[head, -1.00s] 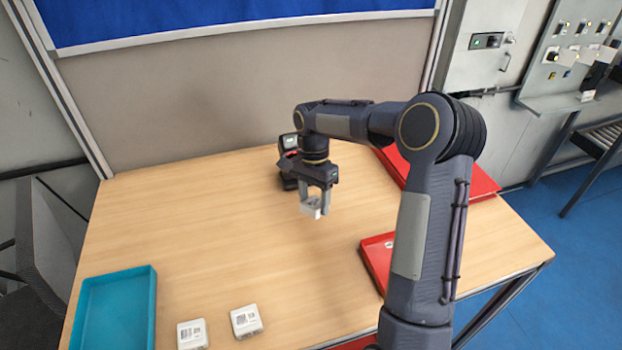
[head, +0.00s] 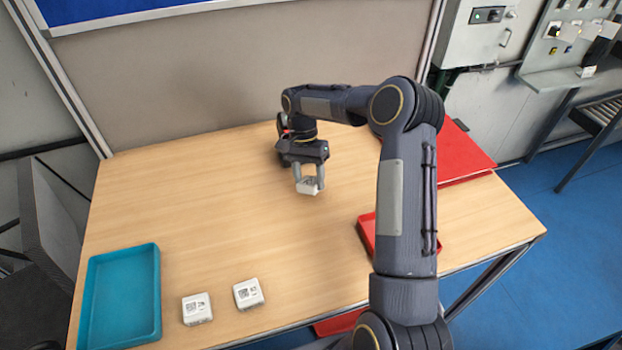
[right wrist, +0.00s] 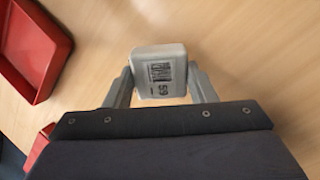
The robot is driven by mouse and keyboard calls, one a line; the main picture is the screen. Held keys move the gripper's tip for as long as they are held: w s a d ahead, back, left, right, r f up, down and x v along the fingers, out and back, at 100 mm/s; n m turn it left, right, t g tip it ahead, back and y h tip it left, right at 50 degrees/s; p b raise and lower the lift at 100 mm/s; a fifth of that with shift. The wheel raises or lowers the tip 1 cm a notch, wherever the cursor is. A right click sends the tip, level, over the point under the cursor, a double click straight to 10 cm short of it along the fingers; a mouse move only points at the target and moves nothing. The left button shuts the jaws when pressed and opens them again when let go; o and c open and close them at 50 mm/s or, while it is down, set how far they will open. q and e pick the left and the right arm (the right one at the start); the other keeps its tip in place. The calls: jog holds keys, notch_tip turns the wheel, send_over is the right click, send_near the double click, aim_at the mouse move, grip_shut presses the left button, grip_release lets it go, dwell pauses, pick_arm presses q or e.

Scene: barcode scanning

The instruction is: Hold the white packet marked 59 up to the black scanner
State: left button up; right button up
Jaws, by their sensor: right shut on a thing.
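My right gripper (head: 309,183) is shut on a white packet (head: 307,188) and holds it up near the back of the table. In the right wrist view the packet (right wrist: 159,72) sits between the two fingers, with its barcode and the number 59 facing this camera. The black scanner (head: 281,124) is mostly hidden behind my right gripper and wrist in the head view; only a little of it shows. I cannot tell the gap between packet and scanner. My left gripper is not in view.
Two more white packets (head: 197,309) (head: 248,293) lie at the table's front, beside a teal tray (head: 157,300). A red tray (head: 366,236) is at the right, partly behind my arm. The table's middle left is clear.

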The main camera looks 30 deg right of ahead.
dwell(0.4)
jog(key=s+a+r+p, duration=0.3)
jog(key=s+r, duration=0.6)
jog(key=s, duration=0.3)
jog(key=shift+s+r, duration=0.25)
jog(key=shift+r, duration=0.15)
